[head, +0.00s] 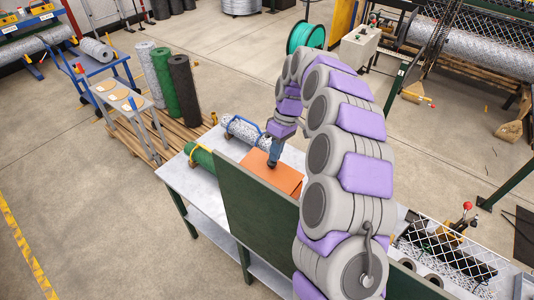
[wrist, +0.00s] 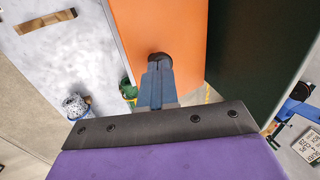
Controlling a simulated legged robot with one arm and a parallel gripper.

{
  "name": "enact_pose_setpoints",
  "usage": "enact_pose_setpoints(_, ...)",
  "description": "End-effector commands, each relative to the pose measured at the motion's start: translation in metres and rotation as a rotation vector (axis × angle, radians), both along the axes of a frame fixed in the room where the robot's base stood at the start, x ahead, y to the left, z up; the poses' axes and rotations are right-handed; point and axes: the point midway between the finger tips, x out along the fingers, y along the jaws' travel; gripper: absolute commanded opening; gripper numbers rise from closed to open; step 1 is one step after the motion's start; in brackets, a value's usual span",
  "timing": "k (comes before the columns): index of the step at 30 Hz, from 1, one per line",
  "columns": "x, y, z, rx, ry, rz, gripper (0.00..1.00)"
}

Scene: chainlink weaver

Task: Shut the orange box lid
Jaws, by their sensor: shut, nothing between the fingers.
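The orange box (head: 285,179) is on the grey workbench, beside the dark green panel. A broad flat orange face, which looks like the lid, fills the upper middle of the wrist view (wrist: 165,25). My gripper (head: 273,162) points down at this face from above. In the wrist view the fingertips (wrist: 159,58) are together, with nothing seen between them. They appear at or very near the orange face; I cannot tell if they touch. My arm hides the box's right side in the head view, and I cannot tell how far the lid is open.
The dark green upright panel (head: 255,215) stands along the bench's near edge. A green roll (head: 199,154) and a wire mesh roll (head: 245,131) lie on the bench (head: 190,184) left of and behind the box. Rolls stand on pallets farther left.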

Motion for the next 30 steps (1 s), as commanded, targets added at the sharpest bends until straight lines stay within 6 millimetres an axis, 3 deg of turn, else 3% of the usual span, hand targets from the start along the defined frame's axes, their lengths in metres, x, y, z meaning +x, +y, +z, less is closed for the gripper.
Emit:
enact_pose_setpoints(10, 0.010, -0.002, -0.022, -0.006, 0.001, 0.000, 0.00)
enact_pose_setpoints(30, 0.012, -0.003, -0.032, -0.008, 0.011, 0.003, 0.00)
